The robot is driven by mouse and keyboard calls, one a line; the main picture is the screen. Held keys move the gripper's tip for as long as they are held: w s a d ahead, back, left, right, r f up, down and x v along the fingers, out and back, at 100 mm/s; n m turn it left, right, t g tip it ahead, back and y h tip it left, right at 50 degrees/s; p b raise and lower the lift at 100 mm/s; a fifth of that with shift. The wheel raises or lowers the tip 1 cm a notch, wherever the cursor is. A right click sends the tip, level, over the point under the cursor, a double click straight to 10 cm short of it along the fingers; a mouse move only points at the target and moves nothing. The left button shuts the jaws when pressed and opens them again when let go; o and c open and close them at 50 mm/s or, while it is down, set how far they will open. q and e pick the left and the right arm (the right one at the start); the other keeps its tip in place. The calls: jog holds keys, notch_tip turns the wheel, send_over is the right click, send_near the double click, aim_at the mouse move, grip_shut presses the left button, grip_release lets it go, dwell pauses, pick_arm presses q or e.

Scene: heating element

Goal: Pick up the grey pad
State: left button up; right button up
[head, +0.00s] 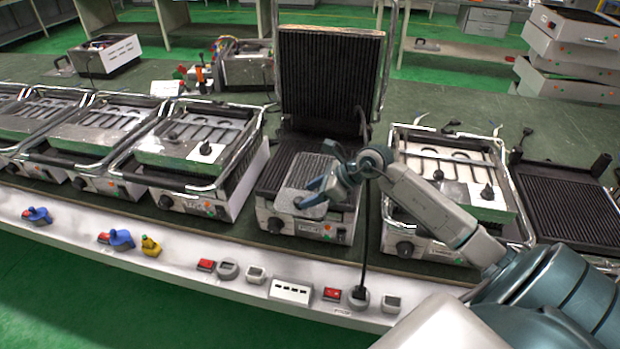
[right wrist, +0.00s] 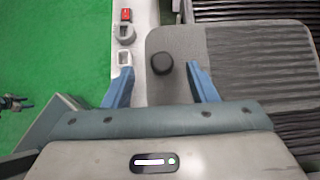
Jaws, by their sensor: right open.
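The grey pad (head: 307,166) lies on the ribbed lower plate of the open grill in the middle of the head view. It is a flat plate with rounded corners, and it also shows in the right wrist view (right wrist: 235,60). A round black knob (right wrist: 162,63) stands up from it near one edge. My right gripper (head: 308,194) is over the near part of the pad. In the right wrist view its blue fingers (right wrist: 160,75) are apart, with the knob between them in the picture. Whether they touch it cannot be told. My left gripper is not in view.
The open grill's ribbed lid (head: 330,75) stands upright behind the pad. A black cable (head: 366,240) hangs in front to a socket on the white bench edge (head: 190,240), which carries switches.

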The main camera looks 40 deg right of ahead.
aim_at(300, 200)
jog(key=shift+w+a+f+p, duration=0.25)
jog(key=shift+w+f+p, duration=0.1)
jog(key=shift+f, duration=0.05)
jog(key=p+x, duration=0.1)
jog(key=x, duration=0.2)
jog(key=shift+d+f, duration=0.1)
jog(key=shift+w+a+f, duration=0.25)
jog(key=shift+w+f, duration=0.05)
jog(key=shift+f, duration=0.15)
jog(key=c, duration=1.1)
grip_shut()
